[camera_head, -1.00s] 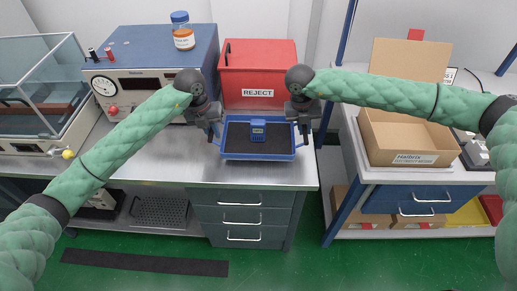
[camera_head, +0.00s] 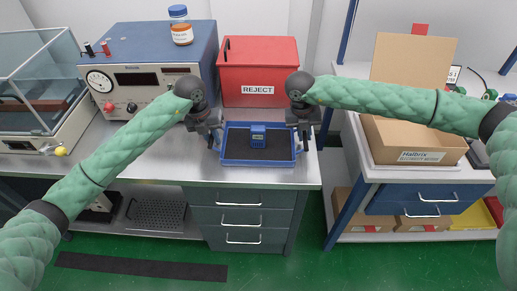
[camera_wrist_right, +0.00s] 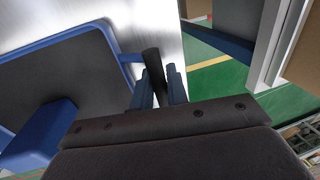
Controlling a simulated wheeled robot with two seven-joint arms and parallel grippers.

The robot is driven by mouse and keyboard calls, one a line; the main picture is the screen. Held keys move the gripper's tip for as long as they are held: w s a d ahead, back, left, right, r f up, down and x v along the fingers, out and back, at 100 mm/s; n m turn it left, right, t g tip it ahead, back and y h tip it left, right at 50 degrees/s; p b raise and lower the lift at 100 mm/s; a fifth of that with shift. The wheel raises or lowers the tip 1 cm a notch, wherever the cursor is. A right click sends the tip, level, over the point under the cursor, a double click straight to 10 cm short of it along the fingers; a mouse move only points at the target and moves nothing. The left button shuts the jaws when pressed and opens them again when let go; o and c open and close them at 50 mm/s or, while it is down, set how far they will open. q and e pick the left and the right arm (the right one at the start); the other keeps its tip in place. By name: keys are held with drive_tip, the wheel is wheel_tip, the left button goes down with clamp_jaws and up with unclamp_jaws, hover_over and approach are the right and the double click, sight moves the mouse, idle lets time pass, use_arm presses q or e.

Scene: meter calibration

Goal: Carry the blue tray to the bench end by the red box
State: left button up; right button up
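The blue tray (camera_head: 258,162) has a dark inner floor and lies level over the bench, in front of the red box (camera_head: 260,72) labelled REJECT. A blue meter (camera_head: 258,138) sits in it. My left gripper (camera_head: 214,140) is at the tray's left side and my right gripper (camera_head: 304,138) at its right side, both seemingly shut on its handles. In the right wrist view, the fingers (camera_wrist_right: 160,88) straddle a dark handle grip (camera_wrist_right: 152,64) beside the tray rim (camera_wrist_right: 112,42). The left fingers are small and partly hidden. I cannot tell whether the tray touches the bench.
A blue instrument (camera_head: 140,78) with a dial stands left of the red box, with an orange-labelled jar (camera_head: 181,30) on top. A glass-covered balance (camera_head: 40,95) is at far left. Bare bench (camera_head: 150,165) lies front left. An open carton (camera_head: 415,142) stands on the right-hand bench.

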use_arm(q)
drive_tip(key=o, duration=0.4)
drive_tip(key=shift+c, duration=0.2)
use_arm(e)
drive_tip(key=o, duration=0.4)
drive_tip(key=shift+c, duration=0.2)
use_arm(q)
drive_tip(key=shift+r, duration=0.15)
use_arm(e)
drive_tip(key=shift+r, duration=0.15)
use_arm(q)
wheel_tip(320, 180, up, 12)
drive_tip(key=a, duration=0.2)
drive_tip(key=shift+w+a+f, duration=0.15)
drive_tip(key=shift+f, duration=0.1)
use_arm(e)
wheel_tip(320, 180, up, 12)
drive_tip(key=a, duration=0.2)
drive_tip(key=shift+w+a+f, duration=0.15)
drive_tip(key=shift+f, duration=0.1)
use_arm(q)
drive_tip(key=shift+f, duration=0.1)
use_arm(e)
drive_tip(key=shift+f, duration=0.1)
